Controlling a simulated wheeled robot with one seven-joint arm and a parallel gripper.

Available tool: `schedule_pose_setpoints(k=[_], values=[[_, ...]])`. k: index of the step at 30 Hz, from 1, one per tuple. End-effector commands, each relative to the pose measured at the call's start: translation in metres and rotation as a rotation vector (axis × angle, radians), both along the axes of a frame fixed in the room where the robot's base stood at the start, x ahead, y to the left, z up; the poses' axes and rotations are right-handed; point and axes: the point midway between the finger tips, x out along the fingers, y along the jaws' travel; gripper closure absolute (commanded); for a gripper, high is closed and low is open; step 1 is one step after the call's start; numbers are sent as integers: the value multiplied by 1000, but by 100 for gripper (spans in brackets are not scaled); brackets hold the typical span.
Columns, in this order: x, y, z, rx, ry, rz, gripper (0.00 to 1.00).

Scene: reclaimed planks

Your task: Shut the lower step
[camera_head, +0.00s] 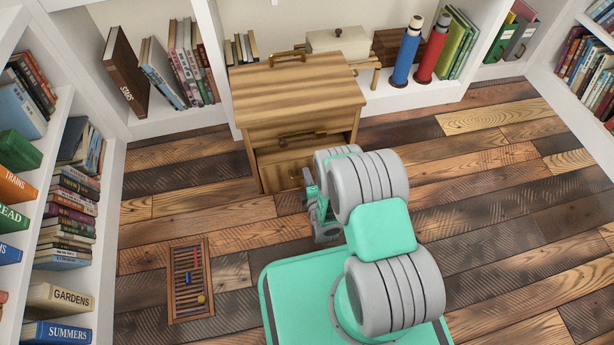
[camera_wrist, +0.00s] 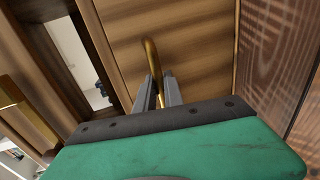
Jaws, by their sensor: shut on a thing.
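A wooden step cabinet (camera_head: 296,98) stands against the back shelves. Its lower step (camera_head: 280,174) is the low wooden front under the overhanging upper part, with a dark gap above it. In the wrist view, the lower step's front panel (camera_wrist: 195,50) carries a curved brass handle (camera_wrist: 150,56). My gripper (camera_head: 309,182) is at this front, and its two fingers are closed around the handle in the wrist view (camera_wrist: 157,88). My arm hides the right part of the lower step in the head view. How far out the lower step stands is hard to tell.
A higher brass handle (camera_head: 302,135) sits on the cabinet's upper front, above my gripper. An abacus-like wooden frame (camera_head: 188,280) lies on the plank floor to the left. Bookshelves (camera_head: 62,200) line the left side. The floor on the right (camera_head: 500,200) is clear.

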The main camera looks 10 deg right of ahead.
Motion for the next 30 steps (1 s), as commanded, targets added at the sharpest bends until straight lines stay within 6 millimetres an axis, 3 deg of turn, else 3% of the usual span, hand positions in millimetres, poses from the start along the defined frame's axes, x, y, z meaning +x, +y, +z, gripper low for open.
schedule_pose_setpoints(k=[16, 17, 24, 30], values=[[8, 0, 1, -1, -3, 0, 100], [8, 0, 1, -1, -3, 0, 85], [7, 0, 1, 0, -3, -1, 66], [6, 0, 1, 0, -3, -1, 66]])
